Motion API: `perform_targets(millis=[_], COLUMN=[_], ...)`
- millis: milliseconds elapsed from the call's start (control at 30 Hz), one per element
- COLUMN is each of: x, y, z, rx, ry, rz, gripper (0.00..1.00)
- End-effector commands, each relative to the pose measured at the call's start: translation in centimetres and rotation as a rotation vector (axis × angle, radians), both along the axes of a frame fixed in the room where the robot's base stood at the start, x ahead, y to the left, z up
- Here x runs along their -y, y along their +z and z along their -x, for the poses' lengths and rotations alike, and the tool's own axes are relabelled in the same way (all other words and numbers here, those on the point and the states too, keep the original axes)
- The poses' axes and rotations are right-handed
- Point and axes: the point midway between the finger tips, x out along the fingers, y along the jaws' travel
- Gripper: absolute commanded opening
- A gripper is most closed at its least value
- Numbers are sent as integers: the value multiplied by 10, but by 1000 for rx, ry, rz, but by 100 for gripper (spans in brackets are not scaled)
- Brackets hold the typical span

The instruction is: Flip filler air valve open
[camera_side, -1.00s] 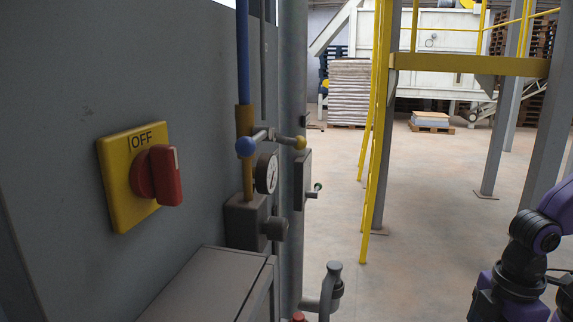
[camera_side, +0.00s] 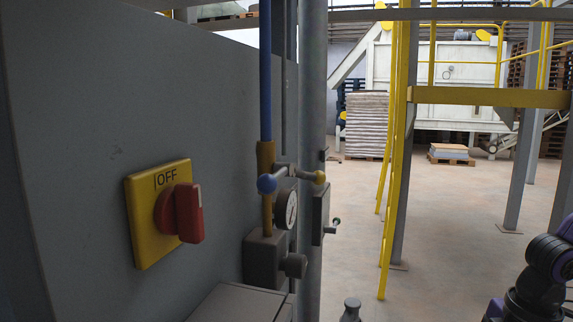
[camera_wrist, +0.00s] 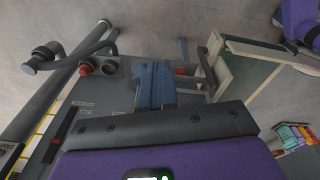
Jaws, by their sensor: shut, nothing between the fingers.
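The air valve (camera_side: 285,174) is on the blue and brass-coloured air pipe at the grey cabinet's edge in the side view. It has a short bar with a blue ball (camera_side: 267,184) at its left and a yellow ball (camera_side: 319,177) at its right. A round gauge (camera_side: 291,208) is just below it. My gripper (camera_wrist: 156,78) shows in the wrist view as two blue fingers pressed together, with nothing between them. It is over a grey panel, and I do not make out the valve there. In the side view only part of my purple and black arm shows at lower right.
A yellow switch plate with a red knob (camera_side: 180,213) marked OFF is on the cabinet. A grey post (camera_side: 313,110) stands behind the valve. Yellow ladder rails (camera_side: 390,200) are farther right, with open floor between. The wrist view shows a red button (camera_wrist: 85,68) and grey tube handles (camera_wrist: 60,90).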

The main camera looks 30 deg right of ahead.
Motion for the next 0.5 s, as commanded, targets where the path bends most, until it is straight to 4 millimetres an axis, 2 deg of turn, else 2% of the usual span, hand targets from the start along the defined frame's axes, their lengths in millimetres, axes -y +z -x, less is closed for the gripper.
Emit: perform_targets(millis=[33, 200, 367, 500], x=[-16, -68, -110, -139], y=[14, 72, 133, 190], z=[-11, -49, -77, -95], rx=[32, 156, 272, 369], ry=[6, 14, 2, -22], rz=[-30, -135, -239, -337], gripper=[0, 0, 0, 0])
